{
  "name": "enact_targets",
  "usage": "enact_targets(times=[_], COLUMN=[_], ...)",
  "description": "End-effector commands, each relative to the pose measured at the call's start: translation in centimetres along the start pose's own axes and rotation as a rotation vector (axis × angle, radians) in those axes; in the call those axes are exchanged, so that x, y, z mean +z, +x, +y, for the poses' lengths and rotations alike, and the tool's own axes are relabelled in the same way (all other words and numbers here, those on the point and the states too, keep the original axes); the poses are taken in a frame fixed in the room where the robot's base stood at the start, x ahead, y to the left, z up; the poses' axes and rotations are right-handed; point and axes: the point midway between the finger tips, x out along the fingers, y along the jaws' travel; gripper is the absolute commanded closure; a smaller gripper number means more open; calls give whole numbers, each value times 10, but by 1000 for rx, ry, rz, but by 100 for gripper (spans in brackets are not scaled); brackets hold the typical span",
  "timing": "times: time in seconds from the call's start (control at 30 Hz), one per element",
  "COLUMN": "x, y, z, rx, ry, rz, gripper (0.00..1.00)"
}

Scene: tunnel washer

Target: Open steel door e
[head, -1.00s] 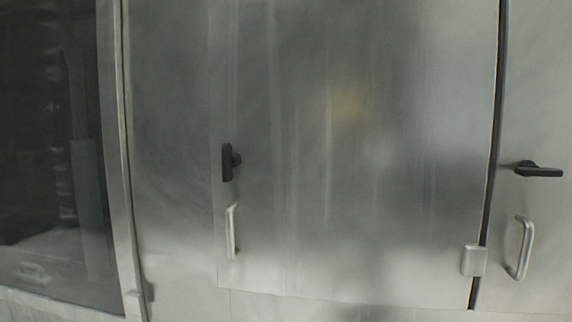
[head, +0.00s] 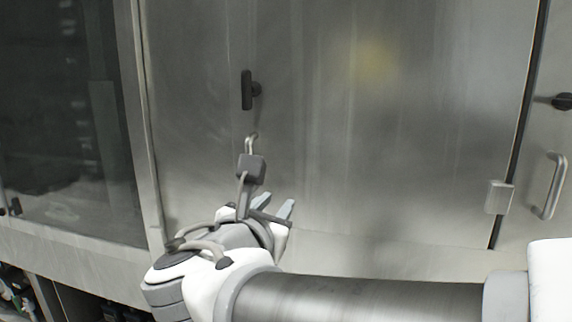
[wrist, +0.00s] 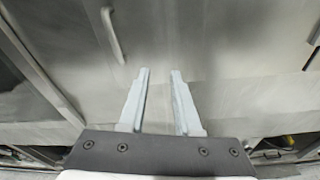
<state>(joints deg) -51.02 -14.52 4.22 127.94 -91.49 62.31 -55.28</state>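A large steel door (head: 400,120) fills the middle of the head view and looks shut. I cannot read a letter on it. A black latch (head: 248,90) sits at its left edge, with a silver bar handle (head: 252,140) below, its lower part hidden by my wrist. My gripper (head: 276,208) is below and right of the handle, apart from it. In the wrist view my gripper (wrist: 160,72) is open and empty, its two pale fingers apart. A silver handle (wrist: 112,35) shows beyond, up and left of the fingertips.
A glass-fronted panel (head: 65,130) stands on the left. A hinge (head: 498,197) is at the door's right edge. Another steel panel on the right has a black latch (head: 562,101) and a silver handle (head: 549,185). A steel ledge runs below the doors.

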Motion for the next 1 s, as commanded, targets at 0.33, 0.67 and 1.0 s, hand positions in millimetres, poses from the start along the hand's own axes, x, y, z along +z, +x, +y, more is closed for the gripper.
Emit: enact_targets(times=[0.33,0.67,1.0], x=[5,11,19], y=[-19,41,111], z=[69,79,93], rx=[180,175,176], ry=[-235,-232,-232], rz=[-131,-130,-129], gripper=[68,68,68])
